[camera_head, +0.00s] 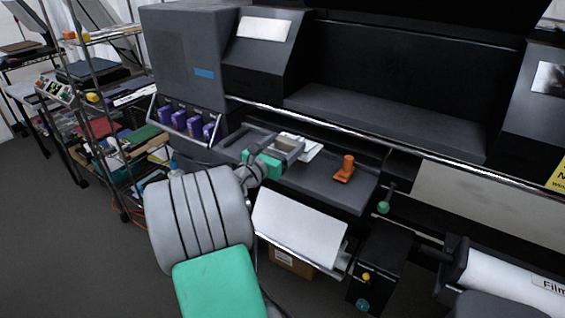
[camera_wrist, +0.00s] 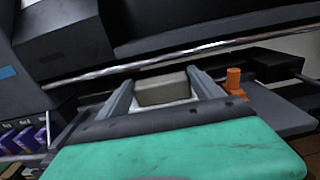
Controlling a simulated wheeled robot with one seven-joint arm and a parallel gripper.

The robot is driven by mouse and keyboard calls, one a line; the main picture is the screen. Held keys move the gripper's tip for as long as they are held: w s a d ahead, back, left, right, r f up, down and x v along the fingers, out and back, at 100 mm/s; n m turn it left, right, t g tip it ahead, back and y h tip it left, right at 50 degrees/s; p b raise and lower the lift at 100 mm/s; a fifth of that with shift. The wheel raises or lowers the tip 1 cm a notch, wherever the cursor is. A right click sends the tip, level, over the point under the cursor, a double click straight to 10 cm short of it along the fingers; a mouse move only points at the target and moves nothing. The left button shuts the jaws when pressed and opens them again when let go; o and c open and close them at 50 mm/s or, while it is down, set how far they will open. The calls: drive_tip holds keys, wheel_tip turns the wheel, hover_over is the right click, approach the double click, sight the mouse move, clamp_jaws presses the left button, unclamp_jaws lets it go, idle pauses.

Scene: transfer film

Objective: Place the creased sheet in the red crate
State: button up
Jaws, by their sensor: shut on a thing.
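My gripper (camera_head: 294,148) is over the dark shelf (camera_head: 325,182) at the front of the large printer. It also shows in the wrist view (camera_wrist: 163,86), its two grey fingers on either side of a pale grey-beige block-like thing (camera_wrist: 162,91), on which it is shut. A white piece (camera_head: 310,151) shows beside the fingers in the head view; I cannot tell whether it is the creased sheet. A larger white sheet (camera_head: 298,228) lies on a sloped tray below the shelf. I cannot clearly make out a red crate; a red item (camera_head: 100,128) is on the rack at left.
An orange stand-like object (camera_head: 345,168) is on the shelf to the right of my gripper and also in the wrist view (camera_wrist: 235,82). Purple cartridges (camera_head: 180,119) are at left. A metal bar (camera_head: 400,147) runs along the printer. A film roll (camera_head: 505,284) is at lower right. Floor is open at lower left.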

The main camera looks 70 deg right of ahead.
sight(282, 152)
drive_tip(key=d+f, duration=0.1)
drive_tip(key=w+d+f, duration=0.1)
drive_tip(key=f, duration=0.1)
drive_tip(key=w+d+f, duration=0.1)
drive_tip(key=f, duration=0.1)
drive_tip(key=shift+w+b, duration=0.1)
drive_tip(key=shift+b, duration=0.2)
drive_tip(key=shift+f, duration=1.3)
drive_tip(key=shift+f, duration=0.1)
drive_tip(key=shift+f, duration=0.1)
drive_tip(key=o, duration=1.4)
